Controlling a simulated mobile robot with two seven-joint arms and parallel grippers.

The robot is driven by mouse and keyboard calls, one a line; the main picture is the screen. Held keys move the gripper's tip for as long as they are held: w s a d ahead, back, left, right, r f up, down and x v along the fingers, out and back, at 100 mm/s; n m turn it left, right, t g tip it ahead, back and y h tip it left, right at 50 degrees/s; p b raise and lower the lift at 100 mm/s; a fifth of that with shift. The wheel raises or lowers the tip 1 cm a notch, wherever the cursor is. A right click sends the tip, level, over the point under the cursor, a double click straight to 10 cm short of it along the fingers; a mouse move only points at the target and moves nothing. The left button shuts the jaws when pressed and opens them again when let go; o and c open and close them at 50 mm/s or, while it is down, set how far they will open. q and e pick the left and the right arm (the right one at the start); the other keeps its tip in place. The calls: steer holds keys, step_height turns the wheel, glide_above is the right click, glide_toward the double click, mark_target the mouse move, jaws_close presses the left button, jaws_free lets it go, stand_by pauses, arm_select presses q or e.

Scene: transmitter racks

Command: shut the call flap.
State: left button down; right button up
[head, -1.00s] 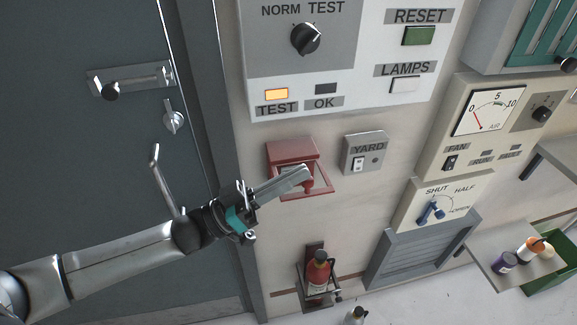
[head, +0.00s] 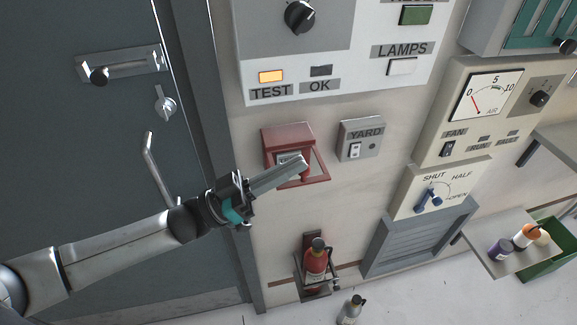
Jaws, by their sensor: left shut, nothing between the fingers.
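The red call box (head: 287,135) is on the beige wall, right of the door. Its red-rimmed flap (head: 322,171) stands open, low at the front of the box. My left gripper (head: 304,162) is shut and empty. In the picture its fingertips overlap the lower part of the box and the flap, hiding part of both. I cannot tell whether they touch the flap. My right gripper is not in view.
A grey YARD switch box (head: 360,140) is just right of the call box. A red extinguisher (head: 316,260) hangs below, and a small bottle (head: 351,310) stands on the floor. The grey door's lever handle (head: 156,165) is near my left arm.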

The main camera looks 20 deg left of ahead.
arm_select(q)
steer(key=shift+s+f+m+g+h+b, duration=0.1)
steer(key=shift+f+m+g+h+b, duration=0.2)
steer(key=shift+f+m+b, duration=0.45)
step_height(320, 180, down, 7)
steer(key=w+m+g+h+b, duration=0.1)
steer(key=m+g+b, duration=0.5)
steer(key=m+b, duration=0.3)
steer(key=shift+a+f+m+g+b, duration=0.2)
steer(key=shift+a+m+g+b, duration=0.15)
steer(key=shift+m, duration=1.5)
steer(key=shift+d, duration=0.1)
